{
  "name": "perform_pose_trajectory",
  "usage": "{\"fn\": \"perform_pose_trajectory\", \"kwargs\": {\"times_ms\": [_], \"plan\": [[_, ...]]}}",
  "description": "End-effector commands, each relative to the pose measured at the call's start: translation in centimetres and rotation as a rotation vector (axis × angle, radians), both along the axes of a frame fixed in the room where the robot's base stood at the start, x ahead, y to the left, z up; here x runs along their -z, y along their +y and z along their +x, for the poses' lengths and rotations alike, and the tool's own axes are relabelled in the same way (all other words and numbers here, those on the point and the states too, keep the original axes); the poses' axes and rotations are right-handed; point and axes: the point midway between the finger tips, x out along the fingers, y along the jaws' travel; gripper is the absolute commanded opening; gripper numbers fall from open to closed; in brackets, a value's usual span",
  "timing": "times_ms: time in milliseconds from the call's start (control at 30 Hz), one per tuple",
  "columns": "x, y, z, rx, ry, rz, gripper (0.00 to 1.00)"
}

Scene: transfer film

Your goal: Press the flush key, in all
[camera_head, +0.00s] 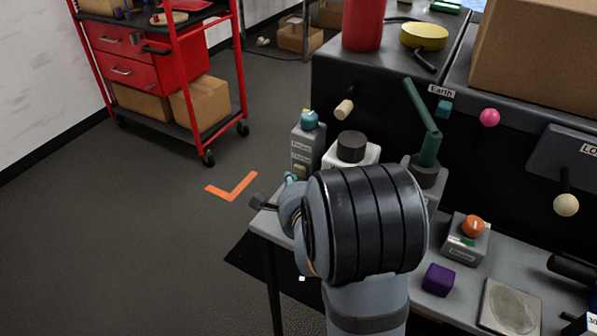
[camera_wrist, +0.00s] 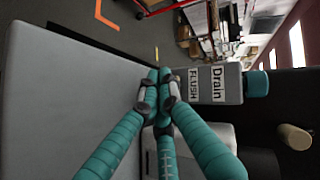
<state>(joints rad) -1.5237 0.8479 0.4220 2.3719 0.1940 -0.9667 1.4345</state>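A grey box (camera_wrist: 220,84) carries labels reading FLUSH (camera_wrist: 193,83) and Drain (camera_wrist: 217,84) in the wrist view, with a teal knob (camera_wrist: 257,84) at its end. In the head view the same box (camera_head: 306,150) stands near the bench's left corner, its teal knob (camera_head: 309,119) on top. My gripper (camera_wrist: 158,88) has teal fingers with their tips together, just beside the FLUSH label at the box's lower end. In the head view my arm hides most of the gripper.
A white container with a black cap (camera_head: 351,147) stands close right of the box. Farther right are a green lever (camera_head: 424,120), an orange button unit (camera_head: 465,238) and a purple block (camera_head: 438,279). A red cart (camera_head: 160,60) stands at the back left, with open floor before it.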

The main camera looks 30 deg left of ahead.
Motion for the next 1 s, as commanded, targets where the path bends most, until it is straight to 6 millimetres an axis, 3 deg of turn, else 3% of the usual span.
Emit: {"fn": "perform_pose_trajectory", "kwargs": {"times_ms": [1000], "plan": [[0.0, 0.0, 1.2, 0.000, -0.001, 0.001, 0.00]]}}
